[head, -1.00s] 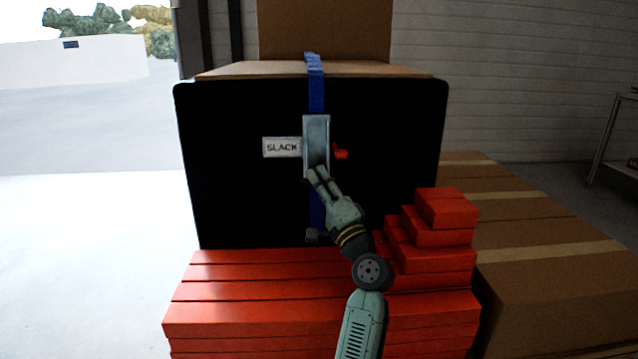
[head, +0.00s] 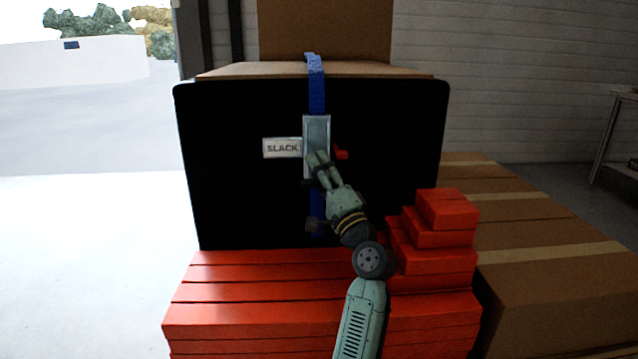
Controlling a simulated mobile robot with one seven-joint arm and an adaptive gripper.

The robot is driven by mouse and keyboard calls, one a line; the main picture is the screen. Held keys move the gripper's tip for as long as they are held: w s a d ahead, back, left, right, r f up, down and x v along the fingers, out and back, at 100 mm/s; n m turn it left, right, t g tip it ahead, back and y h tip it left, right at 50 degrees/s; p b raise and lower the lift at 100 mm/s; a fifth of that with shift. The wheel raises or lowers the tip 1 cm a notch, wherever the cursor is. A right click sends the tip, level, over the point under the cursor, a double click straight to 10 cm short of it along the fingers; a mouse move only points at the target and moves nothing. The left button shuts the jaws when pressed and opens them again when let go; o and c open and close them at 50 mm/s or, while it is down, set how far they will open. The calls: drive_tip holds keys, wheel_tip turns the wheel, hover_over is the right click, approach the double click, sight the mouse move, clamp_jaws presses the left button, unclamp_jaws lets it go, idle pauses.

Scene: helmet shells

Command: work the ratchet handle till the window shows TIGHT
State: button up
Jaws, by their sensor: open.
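The ratchet (head: 316,132) is a grey metal body on a blue strap (head: 316,90) that runs down the front of a black panel (head: 240,200). A white window (head: 282,148) to its left reads SLACK. A small red part (head: 341,153) sticks out on its right. My gripper (head: 318,158) is open, with its fingertips in front of the lower part of the ratchet. The fingers hide that part, and I cannot tell whether they touch it. A dark bar shows just below the ratchet, partly behind the fingers.
Red boxes (head: 240,300) are stacked below the panel, with smaller red boxes (head: 447,210) stepping up right of my arm. Cardboard boxes (head: 545,255) stand at the right. The floor at left is clear.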

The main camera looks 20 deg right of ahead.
drive_tip(key=r, duration=0.6)
drive_tip(key=shift+s+a+r, duration=0.1)
drive_tip(key=shift+s+r, duration=0.05)
drive_tip(key=shift+s, duration=0.05)
drive_tip(key=shift+w+a+r, duration=0.1)
drive_tip(key=shift+a+r, duration=0.1)
drive_tip(key=shift+r, duration=0.55)
drive_tip(key=shift+w+d+f, duration=0.1)
drive_tip(key=shift+f, duration=0.5)
drive_tip(key=shift+w+d+f, duration=0.1)
drive_tip(key=shift+f, duration=0.5)
drive_tip(key=shift+s+r, duration=0.1)
drive_tip(key=shift+s, duration=0.1)
drive_tip(key=b+v, duration=0.1)
drive_tip(key=v, duration=1.1)
drive_tip(key=shift+s+d+b, duration=0.2)
drive_tip(key=shift+s+b, duration=0.1)
drive_tip(key=shift+b, duration=0.1)
drive_tip(key=shift+a, duration=0.1)
drive_tip(key=shift+c, duration=0.5)
